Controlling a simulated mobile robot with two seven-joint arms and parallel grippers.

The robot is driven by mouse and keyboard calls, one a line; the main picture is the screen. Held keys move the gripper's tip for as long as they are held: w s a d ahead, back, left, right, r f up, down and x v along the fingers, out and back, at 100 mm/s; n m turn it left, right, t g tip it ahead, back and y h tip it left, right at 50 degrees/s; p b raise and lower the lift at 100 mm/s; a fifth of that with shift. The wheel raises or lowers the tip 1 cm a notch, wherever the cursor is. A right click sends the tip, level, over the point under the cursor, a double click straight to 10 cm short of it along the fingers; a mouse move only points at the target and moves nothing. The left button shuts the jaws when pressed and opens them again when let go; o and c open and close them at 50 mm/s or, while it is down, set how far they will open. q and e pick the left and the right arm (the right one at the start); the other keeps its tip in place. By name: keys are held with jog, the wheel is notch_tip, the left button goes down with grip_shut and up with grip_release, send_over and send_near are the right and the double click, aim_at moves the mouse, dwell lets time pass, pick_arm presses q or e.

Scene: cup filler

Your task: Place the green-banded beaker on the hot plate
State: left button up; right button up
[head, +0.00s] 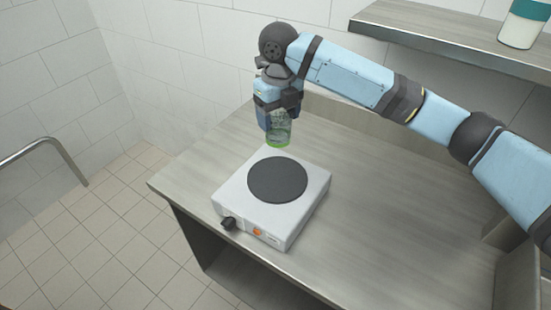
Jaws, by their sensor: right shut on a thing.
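The green-banded beaker (279,131) is clear glass with a green band near its bottom. My right gripper (273,116) points down and is shut on the beaker, partly hiding its upper part. The beaker appears upright, at or just behind the far edge of the hot plate in the picture. I cannot tell its exact height. The hot plate (255,215) is a white box with a round dark heating disc (277,180) on top, which is bare. A black knob (229,223) and an orange mark are on its front. My left gripper is not in view.
The hot plate stands near the front left edge of a grey bench (380,220). The bench to its right is clear. A shelf (450,40) at the upper right holds a white container with a teal upper part (521,27). A metal rail (45,143) is at the left.

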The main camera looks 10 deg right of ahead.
notch_tip(320, 180, down, 14)
jog(key=shift+w+r+p, duration=0.15)
jog(key=shift+r+p, duration=0.1)
jog(key=shift+p, duration=0.25)
jog(key=shift+f, duration=0.1)
jog(key=o, duration=1)
notch_tip(320, 180, up, 12)
jog(key=shift+r+b, duration=0.15)
jog(key=shift+b, duration=0.55)
